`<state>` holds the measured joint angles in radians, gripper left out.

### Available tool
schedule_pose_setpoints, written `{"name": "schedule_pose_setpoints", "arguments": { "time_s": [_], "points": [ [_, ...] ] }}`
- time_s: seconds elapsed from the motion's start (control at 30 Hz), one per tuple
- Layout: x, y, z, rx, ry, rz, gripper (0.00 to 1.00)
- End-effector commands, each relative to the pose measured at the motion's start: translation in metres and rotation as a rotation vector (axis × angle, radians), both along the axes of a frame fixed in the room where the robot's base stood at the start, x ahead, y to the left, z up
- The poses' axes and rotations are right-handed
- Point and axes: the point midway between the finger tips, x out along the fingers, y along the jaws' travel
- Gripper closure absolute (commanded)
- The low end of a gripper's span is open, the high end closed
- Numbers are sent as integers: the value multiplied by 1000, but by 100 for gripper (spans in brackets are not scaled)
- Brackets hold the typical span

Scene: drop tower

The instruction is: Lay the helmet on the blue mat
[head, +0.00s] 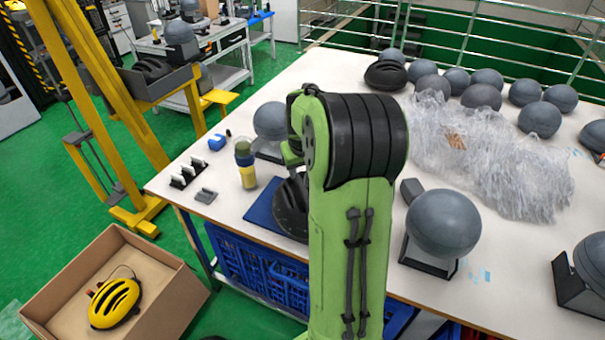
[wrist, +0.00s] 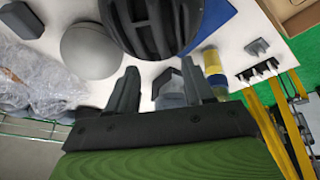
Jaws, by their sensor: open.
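A black vented helmet (head: 290,210) is on the blue mat (head: 262,213) near the table's front edge, partly hidden behind my arm. In the wrist view the same helmet (wrist: 150,22) fills the top middle, with a bare part of the mat (wrist: 217,22) to its right. My gripper (wrist: 160,78) is open, its two fingers apart and nothing held between them. The fingertips are close to the helmet's edge; I cannot tell whether they touch it. In the head view my arm hides the gripper.
A yellow helmet (head: 115,303) lies in a cardboard box (head: 178,305) on the floor. Another black helmet (head: 386,75) sits at the table's back. Grey headforms (head: 443,223) and crumpled clear plastic (head: 490,155) crowd the right.

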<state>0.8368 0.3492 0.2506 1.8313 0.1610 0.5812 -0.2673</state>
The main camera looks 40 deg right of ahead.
Motion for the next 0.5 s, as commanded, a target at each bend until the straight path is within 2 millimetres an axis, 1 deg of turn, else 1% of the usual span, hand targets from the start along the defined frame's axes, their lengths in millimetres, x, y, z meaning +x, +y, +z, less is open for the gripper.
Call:
{"name": "schedule_pose_setpoints", "arguments": {
  "time_s": [0.07, 0.13, 0.17, 0.2, 0.27, 0.3, 0.37, 0.4, 0.47, 0.5],
  "points": [
    [-1, 9, 9, -4, -2, 13, 48],
    [-2, 34, 24, -14, -5, 47, 48],
    [-4, 50, 34, -21, -10, 69, 48],
    [-9, 76, 47, -28, -15, 105, 48],
    [-22, 117, 65, -35, -26, 160, 48],
    [-35, 142, 76, -36, -37, 194, 48],
    [-58, 179, 87, -32, -54, 247, 48],
    [-76, 201, 93, -25, -69, 284, 48],
    [-105, 230, 96, -9, -91, 338, 48],
    [-123, 245, 96, 6, -104, 372, 48]
  ]
}}
